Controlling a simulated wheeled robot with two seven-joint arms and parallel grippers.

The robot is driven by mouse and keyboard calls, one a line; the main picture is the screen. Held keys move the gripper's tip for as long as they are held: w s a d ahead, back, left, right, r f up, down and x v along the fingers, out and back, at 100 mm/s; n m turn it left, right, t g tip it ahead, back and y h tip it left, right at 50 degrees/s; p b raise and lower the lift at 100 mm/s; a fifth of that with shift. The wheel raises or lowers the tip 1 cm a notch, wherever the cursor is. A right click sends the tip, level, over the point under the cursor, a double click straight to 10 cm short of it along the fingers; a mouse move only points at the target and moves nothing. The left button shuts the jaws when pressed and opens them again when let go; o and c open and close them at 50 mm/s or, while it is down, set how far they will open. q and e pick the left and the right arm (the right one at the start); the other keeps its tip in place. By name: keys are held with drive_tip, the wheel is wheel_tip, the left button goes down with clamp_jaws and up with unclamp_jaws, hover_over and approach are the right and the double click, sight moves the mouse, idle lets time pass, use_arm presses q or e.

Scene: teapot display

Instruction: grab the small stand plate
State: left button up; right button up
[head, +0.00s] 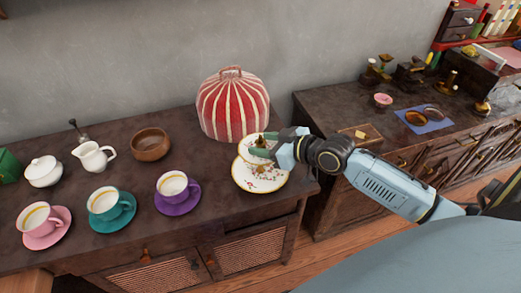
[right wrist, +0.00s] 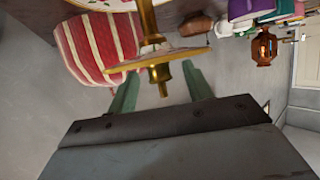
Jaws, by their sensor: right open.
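A white two-tier plate stand with a gold rim and floral pattern is at the right end of the dark sideboard. Its large lower plate (head: 262,184) lies below, and its small upper plate (head: 243,154) is partly hidden by my right gripper (head: 268,146). A brass stem shows at the top. In the right wrist view, the green fingers of my right gripper (right wrist: 160,90) are apart, with the brass stem (right wrist: 158,73) and a brass-coloured disc near and between their tips. I cannot tell whether they touch. A patterned plate edge (right wrist: 105,4) shows at the top. My left gripper is not in view.
A red striped tea cosy (head: 233,104) stands close behind the plates. A purple cup (head: 172,184), a teal cup (head: 104,200), a wooden bowl (head: 150,145) and a white jug (head: 93,157) stand to the left. A second cabinet (head: 330,110) is at the right.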

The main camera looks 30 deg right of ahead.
clamp_jaws()
idle(0.4)
